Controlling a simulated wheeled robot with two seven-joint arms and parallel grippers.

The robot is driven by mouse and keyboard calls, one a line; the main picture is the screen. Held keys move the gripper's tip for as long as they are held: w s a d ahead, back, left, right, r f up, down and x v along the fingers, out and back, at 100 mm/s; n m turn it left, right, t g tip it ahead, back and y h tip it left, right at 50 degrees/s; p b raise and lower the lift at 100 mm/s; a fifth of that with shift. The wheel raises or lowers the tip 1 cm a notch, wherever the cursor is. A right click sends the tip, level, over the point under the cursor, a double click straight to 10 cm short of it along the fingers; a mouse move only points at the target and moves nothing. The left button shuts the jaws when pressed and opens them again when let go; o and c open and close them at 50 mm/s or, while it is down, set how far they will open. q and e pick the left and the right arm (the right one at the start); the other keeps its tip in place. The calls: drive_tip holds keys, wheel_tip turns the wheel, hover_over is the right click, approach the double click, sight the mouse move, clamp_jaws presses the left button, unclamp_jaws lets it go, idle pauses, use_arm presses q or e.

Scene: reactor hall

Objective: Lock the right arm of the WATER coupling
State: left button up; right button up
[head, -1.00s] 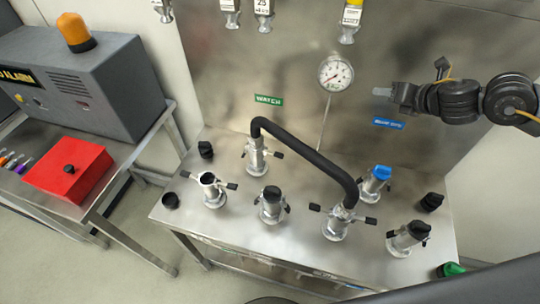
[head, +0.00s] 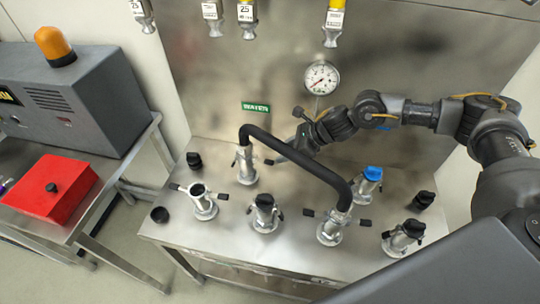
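The green WATER label (head: 255,107) is on the steel back panel. Below it stands the WATER coupling (head: 246,170), a silver upright fitting with one end of the black hose (head: 300,157) on top. Its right arm (head: 270,161) is a short black lever sticking out to the right, close to my gripper. Its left arm appears folded against the body, but is too small to be sure. My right gripper (head: 287,151) reaches in from the right behind the hose, its tips just right of the coupling. Whether the fingers are open or touch the lever is unclear. My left gripper is not in view.
The hose arches to another coupling (head: 333,228) with both levers spread. An open-topped fitting (head: 203,205), a black-capped one (head: 264,213), a blue-capped one (head: 369,184) and another black-topped one (head: 402,238) stand around. A gauge (head: 320,78) is on the panel. A red box (head: 50,187) sits left.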

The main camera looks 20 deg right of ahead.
sight(266, 160)
drive_tip(key=p+x, duration=0.1)
drive_tip(key=x, duration=0.5)
drive_tip(key=shift+w+a+f+p, duration=0.1)
drive_tip(key=shift+a+f+p, duration=0.05)
drive_tip(key=shift+f+p, duration=0.15)
